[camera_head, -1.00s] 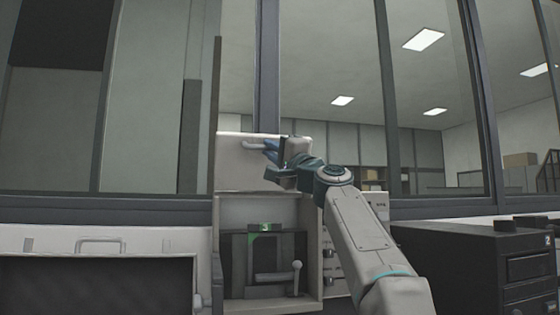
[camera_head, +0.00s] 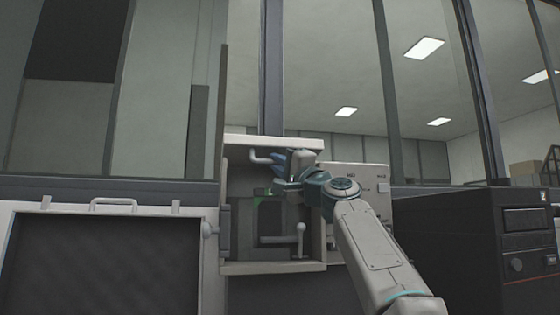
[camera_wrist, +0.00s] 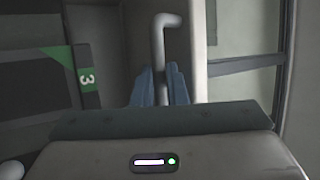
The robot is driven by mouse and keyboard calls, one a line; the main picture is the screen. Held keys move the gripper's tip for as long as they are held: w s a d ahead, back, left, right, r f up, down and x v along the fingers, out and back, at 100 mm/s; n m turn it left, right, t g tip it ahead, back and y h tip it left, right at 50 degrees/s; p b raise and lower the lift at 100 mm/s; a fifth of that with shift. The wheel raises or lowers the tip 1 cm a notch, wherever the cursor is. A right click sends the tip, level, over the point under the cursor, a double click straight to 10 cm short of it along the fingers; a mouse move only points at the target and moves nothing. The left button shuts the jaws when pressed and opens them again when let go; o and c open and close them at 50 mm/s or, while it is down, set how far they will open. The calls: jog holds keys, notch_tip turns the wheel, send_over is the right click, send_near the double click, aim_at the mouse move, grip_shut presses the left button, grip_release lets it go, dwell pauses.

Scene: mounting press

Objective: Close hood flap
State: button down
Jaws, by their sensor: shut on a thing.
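The hood flap (camera_head: 290,142) is the pale panel at the top of the open-fronted hood. In the head view it now shows as a narrow band, tilted out over the opening. Its bent grey handle (camera_head: 261,157) shows just left of my gripper (camera_head: 279,161). In the wrist view the handle (camera_wrist: 158,45) runs between the two blue fingers of my gripper (camera_wrist: 162,84), which are shut on it. The opening below the flap is still visible, and my gripper and forearm cover part of its right side.
Inside the hood are a dark press unit and a lever with a round knob (camera_head: 300,228). A green label marked 3 (camera_wrist: 87,78) shows in the wrist view. A control panel (camera_head: 365,178) stands right of the hood, a black machine (camera_head: 470,240) further right, and a dark-fronted cabinet (camera_head: 100,265) left.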

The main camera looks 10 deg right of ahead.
jog(key=shift+w+f+b, duration=0.45)
jog(key=shift+w+f, duration=0.15)
jog(key=shift+f, duration=0.35)
jog(key=shift+w+f+b, duration=0.4)
jog(key=shift+w+f, duration=0.15)
jog(key=shift+f, duration=0.35)
jog(key=c, duration=1.7)
grip_release()
jog(key=shift+f, duration=0.1)
jog(key=shift+c, duration=0.2)
jog(key=shift+o, duration=1.4)
jog(key=shift+w+a+f, duration=0.1)
jog(key=shift+w, duration=0.15)
jog(key=shift+s, duration=0.1)
jog(key=b+v, duration=0.9)
jog(key=v, duration=0.4)
jog(key=shift+s, duration=0.45)
